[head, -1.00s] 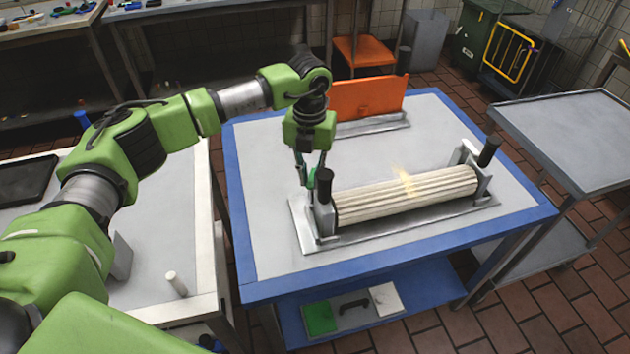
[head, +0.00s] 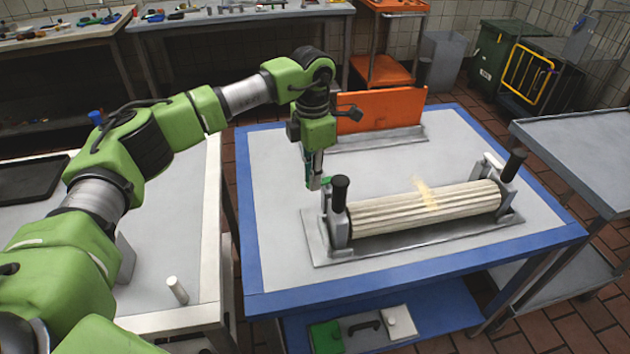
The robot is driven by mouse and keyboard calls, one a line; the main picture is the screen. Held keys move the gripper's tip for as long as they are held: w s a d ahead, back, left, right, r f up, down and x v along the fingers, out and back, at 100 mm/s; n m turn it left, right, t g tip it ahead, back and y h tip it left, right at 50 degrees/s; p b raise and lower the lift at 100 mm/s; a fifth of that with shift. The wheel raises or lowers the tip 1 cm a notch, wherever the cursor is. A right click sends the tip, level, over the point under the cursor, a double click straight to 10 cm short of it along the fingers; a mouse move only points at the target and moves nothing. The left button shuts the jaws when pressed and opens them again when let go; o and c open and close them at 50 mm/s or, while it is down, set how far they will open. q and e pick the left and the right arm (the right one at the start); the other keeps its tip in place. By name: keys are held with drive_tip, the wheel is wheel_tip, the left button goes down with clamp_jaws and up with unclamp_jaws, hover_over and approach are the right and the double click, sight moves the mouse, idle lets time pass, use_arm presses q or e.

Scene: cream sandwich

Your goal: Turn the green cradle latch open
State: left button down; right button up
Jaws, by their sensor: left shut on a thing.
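The cradle (head: 400,243) is a grey metal base on the table with an end bracket at each side, and a pale ribbed roller (head: 425,213) lies across it. A small green latch (head: 326,181) shows at the cradle's left end, beside the black knob (head: 340,190), and is mostly hidden by my fingers. My left gripper (head: 316,183) points down there, its fingers close together and shut on the latch. How far the latch is turned is too small to tell. My right gripper is out of view.
An upright orange panel (head: 380,110) stands on a grey base behind the cradle. A second black knob (head: 514,164) rises at the cradle's right end. The blue-edged table (head: 270,165) is clear around the cradle. A grey cart (head: 585,135) stands at the right.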

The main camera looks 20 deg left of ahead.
use_arm(q)
drive_tip(key=shift+w+a+m, duration=0.2)
drive_tip(key=shift+w+m, duration=0.15)
drive_tip(key=shift+m, duration=0.65)
drive_tip(key=shift+r, duration=0.1)
drive_tip(key=c, duration=2)
unclamp_jaws()
wheel_tip(320, 180, up, 12)
drive_tip(key=shift+f, duration=0.1)
drive_tip(key=shift+s+f, duration=0.1)
